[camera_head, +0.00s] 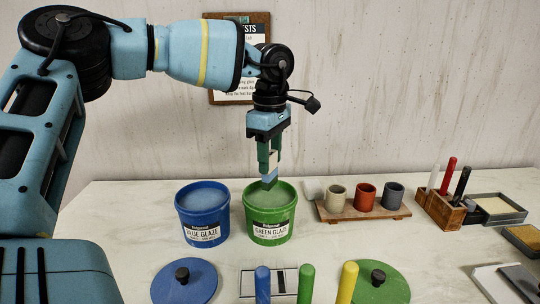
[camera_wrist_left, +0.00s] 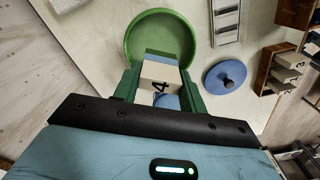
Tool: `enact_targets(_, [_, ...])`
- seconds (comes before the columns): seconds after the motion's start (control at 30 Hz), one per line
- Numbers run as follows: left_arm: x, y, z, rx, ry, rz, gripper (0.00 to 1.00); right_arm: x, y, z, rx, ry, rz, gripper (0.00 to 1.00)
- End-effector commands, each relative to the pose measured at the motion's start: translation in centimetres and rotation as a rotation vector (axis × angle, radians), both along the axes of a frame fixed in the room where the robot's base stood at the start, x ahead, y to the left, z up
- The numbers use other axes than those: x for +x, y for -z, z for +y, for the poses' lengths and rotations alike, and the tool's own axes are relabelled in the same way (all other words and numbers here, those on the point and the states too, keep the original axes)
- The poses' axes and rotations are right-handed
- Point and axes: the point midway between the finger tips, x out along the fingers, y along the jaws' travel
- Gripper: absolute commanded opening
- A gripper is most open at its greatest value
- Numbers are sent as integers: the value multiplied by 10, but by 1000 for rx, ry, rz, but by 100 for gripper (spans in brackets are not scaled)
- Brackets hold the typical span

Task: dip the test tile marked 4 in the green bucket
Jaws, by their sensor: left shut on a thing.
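My left gripper (camera_head: 270,160) points down over the green bucket (camera_head: 270,235), which is labelled green glaze. It is shut on a pale test tile (camera_wrist_left: 160,72) marked 4 in the left wrist view. The tile's lower end (camera_head: 269,179) is blue-grey and is at about the height of the bucket's rim in the head view. I cannot tell whether the tip touches the glaze. In the left wrist view the green bucket (camera_wrist_left: 135,42) lies just beyond the tile. My right gripper is not in view.
A blue bucket (camera_head: 203,232) stands close on the left. A board (camera_head: 335,215) with several cups and a pen holder (camera_head: 438,212) are to the right. Blue (camera_head: 170,290) and green (camera_head: 385,290) lids and a rack (camera_head: 283,281) with coloured handles lie in front.

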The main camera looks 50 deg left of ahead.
Motion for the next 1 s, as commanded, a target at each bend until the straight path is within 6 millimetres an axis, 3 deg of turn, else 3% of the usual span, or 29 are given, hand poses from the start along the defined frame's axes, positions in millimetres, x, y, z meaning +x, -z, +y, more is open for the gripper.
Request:
enact_targets(0.57, [0,-1,0,-1,0,-1,17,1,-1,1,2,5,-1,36])
enact_targets(1.0, [0,-31,0,0,0,-2,17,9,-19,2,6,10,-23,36])
